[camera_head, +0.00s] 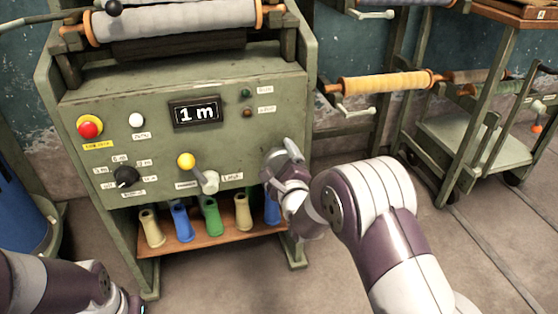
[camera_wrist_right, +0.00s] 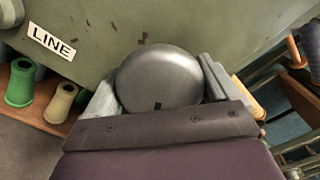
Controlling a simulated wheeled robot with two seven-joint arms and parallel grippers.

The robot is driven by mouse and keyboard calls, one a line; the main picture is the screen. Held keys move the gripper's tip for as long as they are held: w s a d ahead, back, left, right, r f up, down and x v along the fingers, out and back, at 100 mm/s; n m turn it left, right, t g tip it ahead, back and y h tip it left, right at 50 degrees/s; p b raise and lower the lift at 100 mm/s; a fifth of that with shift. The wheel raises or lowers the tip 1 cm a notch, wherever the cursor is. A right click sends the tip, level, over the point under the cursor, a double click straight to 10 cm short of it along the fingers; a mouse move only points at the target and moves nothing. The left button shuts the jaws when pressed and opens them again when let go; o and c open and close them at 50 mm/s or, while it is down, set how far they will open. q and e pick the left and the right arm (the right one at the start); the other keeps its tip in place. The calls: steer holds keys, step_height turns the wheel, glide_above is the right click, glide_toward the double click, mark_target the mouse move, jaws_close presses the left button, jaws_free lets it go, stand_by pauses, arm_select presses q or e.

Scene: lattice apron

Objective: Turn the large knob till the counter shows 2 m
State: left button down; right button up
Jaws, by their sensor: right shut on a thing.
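The counter (camera_head: 196,112) on the green machine's front reads "1 m". The large grey round knob (camera_wrist_right: 160,76) fills the middle of the right wrist view, to the right of a "LINE" label. My right gripper (camera_head: 281,158) is at the right side of the machine's front, its fingers on both sides of the knob and shut on it. In the head view the gripper mostly hides the knob. Only part of my left arm shows at the bottom left; its gripper is not in view.
The panel (camera_head: 150,105) also has a red button (camera_head: 89,127), a small black selector knob (camera_head: 126,177) and a yellow-tipped lever (camera_head: 186,161). Several spools stand on a shelf (camera_head: 220,243) below. A rack and a cart (camera_head: 470,145) stand at the right, with open floor before them.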

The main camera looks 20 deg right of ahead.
steer(key=shift+f, duration=0.1)
steer(key=o, duration=0.8)
steer(key=shift+s+p, duration=0.3)
steer(key=shift+s, duration=0.1)
steer(key=s+p, duration=0.4)
steer(key=s, duration=0.8)
